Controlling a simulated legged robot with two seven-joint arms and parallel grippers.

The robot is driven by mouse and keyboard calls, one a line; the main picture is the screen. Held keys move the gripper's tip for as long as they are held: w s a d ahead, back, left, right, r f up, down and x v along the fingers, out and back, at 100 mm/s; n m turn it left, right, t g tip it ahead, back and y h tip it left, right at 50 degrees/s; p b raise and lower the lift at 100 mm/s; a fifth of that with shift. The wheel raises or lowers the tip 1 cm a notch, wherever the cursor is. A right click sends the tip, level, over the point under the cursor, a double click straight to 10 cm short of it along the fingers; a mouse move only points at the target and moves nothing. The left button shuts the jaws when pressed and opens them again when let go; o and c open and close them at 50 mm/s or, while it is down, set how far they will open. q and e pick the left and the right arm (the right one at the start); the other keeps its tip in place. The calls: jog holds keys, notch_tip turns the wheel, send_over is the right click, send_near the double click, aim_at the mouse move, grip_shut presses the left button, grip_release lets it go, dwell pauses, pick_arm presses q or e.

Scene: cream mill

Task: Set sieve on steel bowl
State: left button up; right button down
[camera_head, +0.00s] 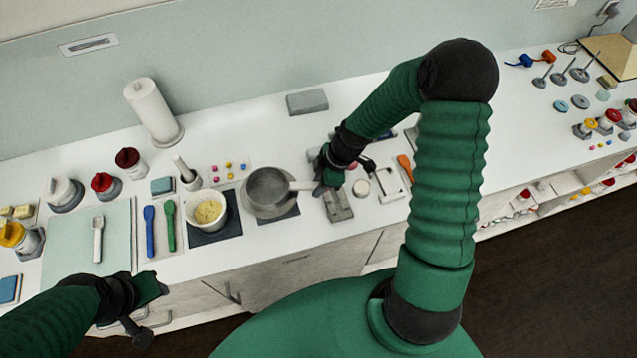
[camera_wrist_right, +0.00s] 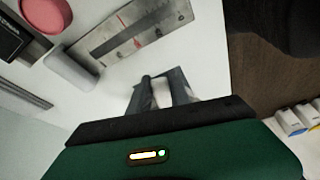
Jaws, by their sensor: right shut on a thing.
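The grey round sieve (camera_head: 267,186) is in the middle of the counter in the head view, with a pale handle (camera_head: 300,185) pointing right. My right gripper (camera_head: 321,186) is shut on the handle's end; a pale piece of the handle (camera_wrist_right: 162,95) shows between the fingers (camera_wrist_right: 163,88) in the right wrist view. The steel bowl (camera_head: 262,211) shows as a lighter rim just under the sieve. The sieve overlaps it; I cannot tell if they touch. My left gripper (camera_head: 143,311) is over the counter's front edge at lower left, its jaws unclear.
A white bowl of yellow stuff (camera_head: 207,211) stands on a dark mat left of the sieve. A grey metal plate (camera_head: 339,207) lies below my right gripper, also in the right wrist view (camera_wrist_right: 130,30).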

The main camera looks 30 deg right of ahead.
pick_arm(q)
jog(key=shift+f, duration=0.1)
pick_arm(e)
jog(key=shift+d+f, duration=0.1)
jog(key=shift+d, duration=0.05)
jog(key=c, duration=1.1)
grip_release()
jog(key=shift+d, duration=0.25)
pick_arm(q)
jog(key=shift+d, duration=0.25)
pick_arm(e)
jog(key=shift+a, duration=0.1)
